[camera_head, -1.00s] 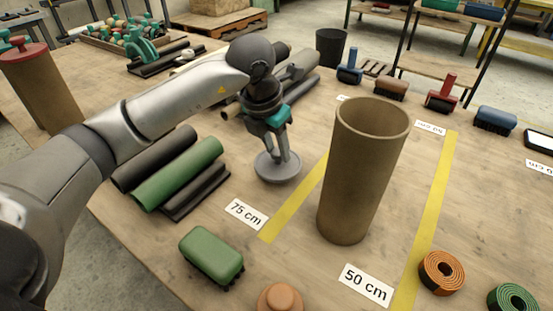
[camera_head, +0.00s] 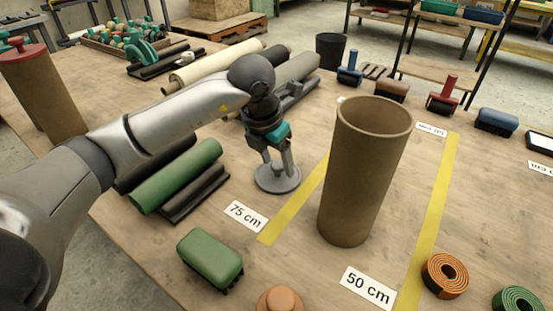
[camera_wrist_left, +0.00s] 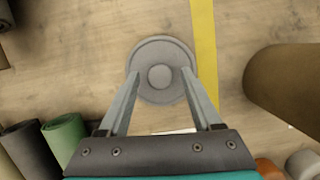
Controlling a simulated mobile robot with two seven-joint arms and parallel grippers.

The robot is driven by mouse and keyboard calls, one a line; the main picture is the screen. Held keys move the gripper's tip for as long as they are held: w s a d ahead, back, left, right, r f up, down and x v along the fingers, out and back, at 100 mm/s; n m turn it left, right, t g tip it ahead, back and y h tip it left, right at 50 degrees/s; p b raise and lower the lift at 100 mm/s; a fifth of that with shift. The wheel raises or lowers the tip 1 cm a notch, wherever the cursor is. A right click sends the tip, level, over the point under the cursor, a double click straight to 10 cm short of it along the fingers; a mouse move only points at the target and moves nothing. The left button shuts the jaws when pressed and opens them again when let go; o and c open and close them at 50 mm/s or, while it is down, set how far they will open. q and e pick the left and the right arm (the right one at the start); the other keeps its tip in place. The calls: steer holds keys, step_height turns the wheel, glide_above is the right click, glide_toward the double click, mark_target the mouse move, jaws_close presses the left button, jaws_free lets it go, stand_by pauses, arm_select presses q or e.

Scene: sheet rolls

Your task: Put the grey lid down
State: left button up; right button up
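The grey lid (camera_head: 279,187) is a round disc with a central knob. It lies flat on the wooden table, left of the yellow strip near the "75 cm" label. My left gripper (camera_head: 279,168) points down over it, its two fingers spread on either side of the knob. In the left wrist view the lid (camera_wrist_left: 160,47) shows its round knob between the fingertips (camera_wrist_left: 161,75), with a gap on both sides. The fingers are open and hold nothing. My right gripper is not in view.
A tall open brown tube (camera_head: 362,185) stands right of the lid. Green and dark rolls (camera_head: 177,175) lie to the left, beside my arm. A green brush (camera_head: 210,256) and a peach-coloured knobbed piece (camera_head: 281,299) are in front. Bare table lies just in front of the lid.

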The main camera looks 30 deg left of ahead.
mark_target(268, 182)
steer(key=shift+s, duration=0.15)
arm_select(q)
steer(key=shift+r, duration=0.2)
steer(key=p+v, duration=0.3)
steer(key=v, duration=0.9)
steer(key=shift+p, duration=0.3)
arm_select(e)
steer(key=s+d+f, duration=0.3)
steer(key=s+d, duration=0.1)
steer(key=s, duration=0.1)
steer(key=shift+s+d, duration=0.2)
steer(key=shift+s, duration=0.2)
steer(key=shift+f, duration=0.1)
